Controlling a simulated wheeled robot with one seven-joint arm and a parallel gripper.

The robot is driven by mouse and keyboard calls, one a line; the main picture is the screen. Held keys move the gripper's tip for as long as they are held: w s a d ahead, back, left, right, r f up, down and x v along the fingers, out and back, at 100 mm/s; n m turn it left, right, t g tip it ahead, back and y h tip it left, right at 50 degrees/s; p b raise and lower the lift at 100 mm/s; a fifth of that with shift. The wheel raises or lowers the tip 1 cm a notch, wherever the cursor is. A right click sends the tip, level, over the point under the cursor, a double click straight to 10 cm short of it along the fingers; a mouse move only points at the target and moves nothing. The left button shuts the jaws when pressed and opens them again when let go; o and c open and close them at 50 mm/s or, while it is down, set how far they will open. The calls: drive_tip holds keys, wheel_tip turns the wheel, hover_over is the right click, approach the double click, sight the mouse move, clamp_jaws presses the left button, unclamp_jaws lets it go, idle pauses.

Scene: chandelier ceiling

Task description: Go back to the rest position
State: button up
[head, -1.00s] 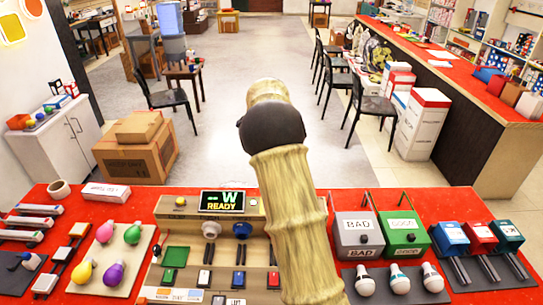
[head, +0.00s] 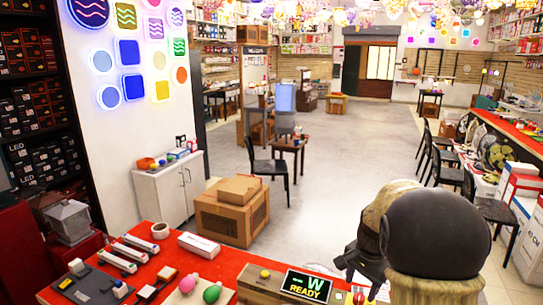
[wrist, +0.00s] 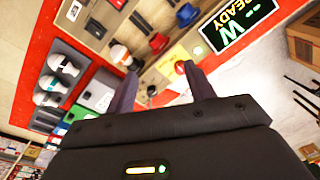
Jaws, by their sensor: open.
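My arm shows large at the lower right of the head view, raised above the red counter (head: 150,260). My gripper (wrist: 158,88) is open in the wrist view, its two dark fingers apart with nothing between them. It hangs above the counter, beside the black display (head: 305,286) that reads "W READY". The display also shows in the wrist view (wrist: 238,22). My arm hides the right part of the counter in the head view.
On the counter's left are several white lamp tubes (head: 133,248), a white box (head: 199,245) and coloured bulbs (head: 211,292). Beyond stand a cardboard box (head: 232,222), a white cabinet (head: 172,190) and black chairs (head: 270,170). The grey floor (head: 350,140) is clear in the middle.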

drive_tip(key=s+a+f+n, duration=0.1)
drive_tip(key=s+a+n, duration=0.2)
drive_tip(key=s+n, duration=0.2)
drive_tip(key=s+a+f+n+t, duration=0.1)
drive_tip(key=s+a+n, duration=0.3)
drive_tip(key=s, duration=0.8)
drive_tip(key=shift+s+a+f+n, duration=0.2)
drive_tip(key=shift+f+n, duration=0.5)
drive_tip(key=shift+n, duration=0.2)
